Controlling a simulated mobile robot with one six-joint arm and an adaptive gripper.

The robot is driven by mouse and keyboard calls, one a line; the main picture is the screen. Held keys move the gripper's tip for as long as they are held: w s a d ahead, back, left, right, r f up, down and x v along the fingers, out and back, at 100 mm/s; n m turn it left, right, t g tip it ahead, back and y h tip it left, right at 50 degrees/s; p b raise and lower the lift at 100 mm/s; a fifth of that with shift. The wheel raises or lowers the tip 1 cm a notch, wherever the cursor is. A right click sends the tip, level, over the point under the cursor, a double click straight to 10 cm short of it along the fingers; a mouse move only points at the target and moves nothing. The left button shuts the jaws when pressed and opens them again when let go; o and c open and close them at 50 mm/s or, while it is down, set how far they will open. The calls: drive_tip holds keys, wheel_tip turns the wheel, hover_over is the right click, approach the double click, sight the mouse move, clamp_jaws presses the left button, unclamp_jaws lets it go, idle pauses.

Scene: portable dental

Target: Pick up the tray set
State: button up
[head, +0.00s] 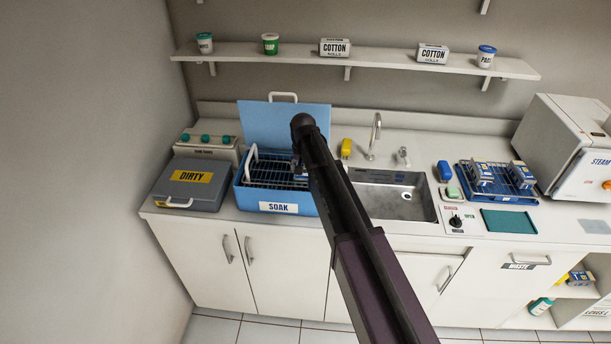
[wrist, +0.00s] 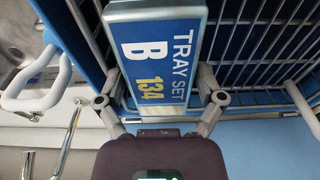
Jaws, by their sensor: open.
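A tray set (wrist: 150,58) with a blue label reading "TRAY SET B 134" fills the middle of the wrist view. My gripper (wrist: 160,92) is open, with one finger on each side of the tray set; I cannot tell whether they touch it. The tray set is over a wire rack (wrist: 270,45) with white bars. In the head view, my gripper is down at the blue SOAK tub (head: 245,200), mostly hidden behind my arm. The tub's lid stands open, and a wire rack (head: 268,170) shows inside.
A grey DIRTY case (head: 185,188) stands left of the tub. A sink (head: 405,203) with a tap (head: 375,135) is to its right. Further right are a blue rack (head: 500,195) with blue packs and a white STEAM unit (head: 565,150). A shelf (head: 380,60) runs above.

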idle(0.5)
drive_tip(key=c, duration=1)
drive_tip(key=shift+r, duration=0.1)
wheel_tip(320, 180, up, 4)
drive_tip(key=p, duration=0.4)
drive_tip(key=s+d, duration=0.1)
drive_tip(key=s, duration=0.4)
drive_tip(key=s+d, duration=0.2)
drive_tip(key=s, duration=0.3)
drive_tip(key=s+d+p, duration=0.1)
drive_tip(key=s+d, duration=0.1)
drive_tip(key=s, duration=0.3)
drive_tip(key=shift+s+r, duration=0.1)
drive_tip(key=shift+r, duration=0.3)
